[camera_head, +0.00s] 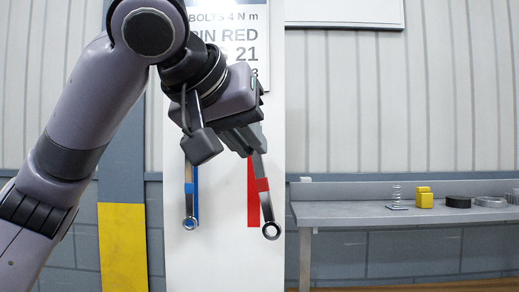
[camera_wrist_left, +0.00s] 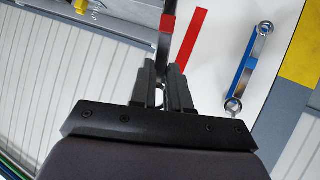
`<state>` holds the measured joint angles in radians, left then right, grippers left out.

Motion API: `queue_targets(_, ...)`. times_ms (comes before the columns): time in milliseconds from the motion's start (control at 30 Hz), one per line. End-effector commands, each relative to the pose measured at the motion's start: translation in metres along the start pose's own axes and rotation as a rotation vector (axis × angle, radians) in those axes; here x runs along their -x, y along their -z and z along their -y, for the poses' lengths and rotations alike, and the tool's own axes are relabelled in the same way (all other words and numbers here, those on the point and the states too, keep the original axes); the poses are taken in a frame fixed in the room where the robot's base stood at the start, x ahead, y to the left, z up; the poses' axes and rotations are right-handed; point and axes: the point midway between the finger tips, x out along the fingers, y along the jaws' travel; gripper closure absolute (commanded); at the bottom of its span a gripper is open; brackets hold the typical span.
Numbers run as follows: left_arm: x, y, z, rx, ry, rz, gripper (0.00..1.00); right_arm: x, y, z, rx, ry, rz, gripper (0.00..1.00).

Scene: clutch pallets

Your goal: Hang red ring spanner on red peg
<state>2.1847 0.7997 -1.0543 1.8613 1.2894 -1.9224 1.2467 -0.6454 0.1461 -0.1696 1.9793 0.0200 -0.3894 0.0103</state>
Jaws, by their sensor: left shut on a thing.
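My left gripper (camera_head: 246,140) is shut on the red ring spanner (camera_head: 264,190), close in front of a white board. The spanner hangs down from the fingers, slightly tilted, with its red band midway and its open ring at the bottom. A red strip (camera_head: 253,205) on the board lies just left of the spanner. In the left wrist view the fingers (camera_wrist_left: 163,85) grip the spanner (camera_wrist_left: 164,45), which is beside and apart from the red strip (camera_wrist_left: 188,40). The red peg and the spanner's upper end cannot be made out. My right gripper is not in view.
A blue-banded ring spanner (camera_head: 190,200) is on the board to the left; it also shows in the left wrist view (camera_wrist_left: 246,65). A grey bench (camera_head: 400,212) at right carries a spring, yellow blocks (camera_head: 424,198) and dark round parts. A grey and yellow post stands at left.

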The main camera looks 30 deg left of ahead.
Motion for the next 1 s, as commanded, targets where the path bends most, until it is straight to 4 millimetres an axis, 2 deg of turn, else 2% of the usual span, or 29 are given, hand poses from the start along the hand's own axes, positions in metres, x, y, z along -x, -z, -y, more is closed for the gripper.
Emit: queue_targets(1000, -0.050, 0.029, 0.019, 0.002, 0.002, 0.002, 1.00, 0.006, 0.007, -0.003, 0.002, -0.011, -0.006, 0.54)
